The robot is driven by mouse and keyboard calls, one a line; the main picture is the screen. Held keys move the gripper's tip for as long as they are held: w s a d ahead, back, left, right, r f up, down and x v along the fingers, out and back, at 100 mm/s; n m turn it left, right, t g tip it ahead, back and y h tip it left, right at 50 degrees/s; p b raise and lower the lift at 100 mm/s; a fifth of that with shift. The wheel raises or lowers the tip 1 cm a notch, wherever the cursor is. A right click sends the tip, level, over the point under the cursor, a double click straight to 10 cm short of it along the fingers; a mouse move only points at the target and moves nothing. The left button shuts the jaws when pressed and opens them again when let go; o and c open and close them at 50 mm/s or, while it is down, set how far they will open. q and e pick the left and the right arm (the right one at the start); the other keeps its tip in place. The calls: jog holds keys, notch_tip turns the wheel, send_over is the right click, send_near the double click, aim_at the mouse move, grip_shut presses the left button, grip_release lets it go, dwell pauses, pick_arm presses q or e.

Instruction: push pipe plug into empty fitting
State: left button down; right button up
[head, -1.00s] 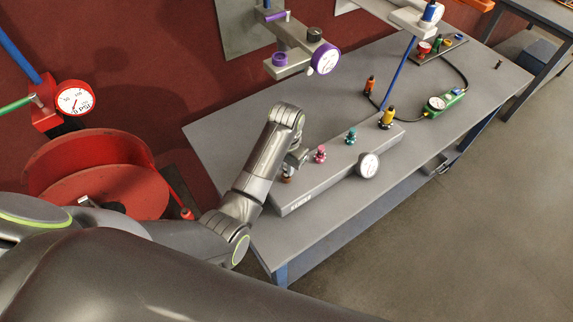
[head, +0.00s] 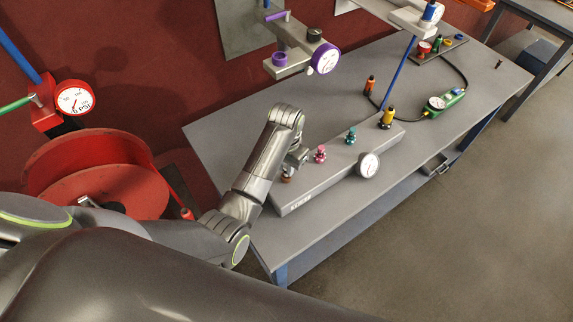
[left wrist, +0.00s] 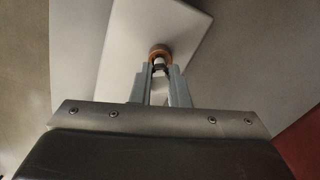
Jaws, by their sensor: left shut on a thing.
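My left gripper (head: 290,165) is over the near left end of the grey manifold block (head: 305,193), right at a brown fitting (head: 286,179). In the left wrist view its two fingers (left wrist: 160,72) are closed on a small pale and dark piece, probably the pipe plug (left wrist: 159,67). The piece lines up with the copper-brown ring of the fitting (left wrist: 160,50) and appears to meet it. How deep it sits cannot be told. The gripper hides most of this in the head view. My right gripper is not in view.
Pink (head: 320,153), teal (head: 350,136) and yellow (head: 387,118) fittings stand along the block, with a round gauge (head: 368,165) on its front side. A green gauge unit (head: 440,103) is farther back. The table (head: 235,120) left of the block is clear.

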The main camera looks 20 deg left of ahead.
pick_arm(q)
jog(key=shift+f, duration=0.45)
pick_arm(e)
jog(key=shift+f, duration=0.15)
pick_arm(q)
jog(key=c, duration=1.3)
grip_release()
